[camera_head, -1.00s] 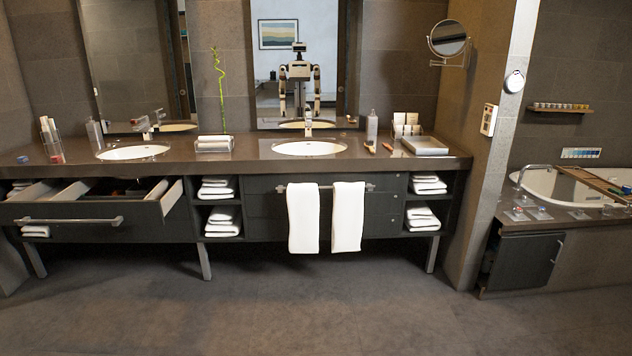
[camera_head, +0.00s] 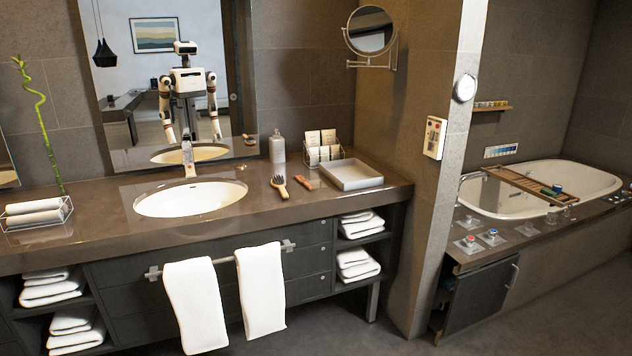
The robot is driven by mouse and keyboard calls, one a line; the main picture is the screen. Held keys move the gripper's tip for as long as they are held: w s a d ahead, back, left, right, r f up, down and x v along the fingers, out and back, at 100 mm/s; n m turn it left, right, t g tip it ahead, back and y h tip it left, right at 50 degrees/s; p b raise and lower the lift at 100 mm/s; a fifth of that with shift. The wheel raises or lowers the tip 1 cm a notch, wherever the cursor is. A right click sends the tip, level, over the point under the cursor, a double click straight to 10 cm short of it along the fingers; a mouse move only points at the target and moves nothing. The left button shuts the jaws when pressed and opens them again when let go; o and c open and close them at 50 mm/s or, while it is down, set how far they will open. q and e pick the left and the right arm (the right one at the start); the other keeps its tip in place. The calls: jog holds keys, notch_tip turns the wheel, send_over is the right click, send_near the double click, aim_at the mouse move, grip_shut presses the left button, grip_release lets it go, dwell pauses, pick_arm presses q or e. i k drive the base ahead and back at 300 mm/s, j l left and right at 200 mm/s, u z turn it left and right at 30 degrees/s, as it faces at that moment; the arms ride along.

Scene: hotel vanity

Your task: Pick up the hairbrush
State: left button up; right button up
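The hairbrush (camera_head: 280,187) lies on the brown vanity counter (camera_head: 110,232), just right of the white oval sink (camera_head: 190,198). It has a light wooden handle and a dark bristle head. A small reddish-brown item (camera_head: 303,182), perhaps a comb, lies right beside it. Neither of my grippers shows directly in the head view. My body appears only as a reflection in the mirror, too small to tell the state of the grippers.
A grey tray (camera_head: 350,175), a rack of packets (camera_head: 322,148) and a soap bottle (camera_head: 277,147) stand near the hairbrush. White towels (camera_head: 195,305) hang from a rail on the vanity front. A wall pillar (camera_head: 432,200) separates the vanity from the bathtub (camera_head: 540,185).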

aim_at(278, 183)
jog(key=i+l+z, duration=0.1)
jog(key=i+z, duration=0.15)
jog(key=i, duration=0.8)
